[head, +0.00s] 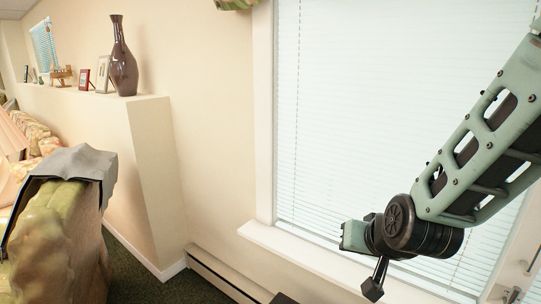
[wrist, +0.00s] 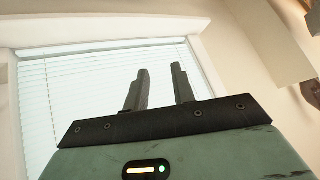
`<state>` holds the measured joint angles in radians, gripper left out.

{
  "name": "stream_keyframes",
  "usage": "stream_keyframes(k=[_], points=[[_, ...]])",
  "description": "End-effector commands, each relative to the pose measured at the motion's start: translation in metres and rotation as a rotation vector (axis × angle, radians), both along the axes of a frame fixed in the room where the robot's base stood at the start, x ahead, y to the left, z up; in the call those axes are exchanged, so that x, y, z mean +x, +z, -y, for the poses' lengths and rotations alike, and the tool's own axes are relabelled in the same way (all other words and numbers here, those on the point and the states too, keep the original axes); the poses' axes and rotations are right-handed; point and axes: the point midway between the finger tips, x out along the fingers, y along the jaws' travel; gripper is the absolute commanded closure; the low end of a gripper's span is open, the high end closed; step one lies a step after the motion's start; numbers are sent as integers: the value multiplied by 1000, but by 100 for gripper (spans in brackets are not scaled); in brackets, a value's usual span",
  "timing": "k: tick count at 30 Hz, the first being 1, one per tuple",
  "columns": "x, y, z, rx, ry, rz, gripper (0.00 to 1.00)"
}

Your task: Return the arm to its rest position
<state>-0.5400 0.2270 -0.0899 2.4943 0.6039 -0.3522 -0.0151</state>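My gripper (wrist: 160,68) shows in the wrist view with its two dark fingers apart. Nothing is between them, and the window blinds are behind. In the head view my green arm comes in from the right edge and slopes down to a dark round wrist joint. This end of the arm is in front of the lower part of the window, above the sill in the picture. The fingers cannot be made out clearly in the head view.
A window with white blinds (head: 385,100) fills the right, with a white sill (head: 300,256) below. A baseboard heater (head: 225,280) runs along the wall. A dark vase (head: 122,65) and frames stand on a ledge (head: 60,100).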

Motion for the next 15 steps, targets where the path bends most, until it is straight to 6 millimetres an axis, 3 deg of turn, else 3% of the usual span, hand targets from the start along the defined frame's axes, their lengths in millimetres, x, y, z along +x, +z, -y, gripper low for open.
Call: stream_keyframes(k=[1, 3, 6, 10, 15], points=[[-24, 3, -22, 17, 106, -71, 75], [-61, 4, -46, 11, 258, -180, 75], [-118, 8, -63, -44, 461, -324, 75], [-179, 14, -59, -168, 659, -474, 75], [-222, 20, -40, -313, 789, -592, 75]])
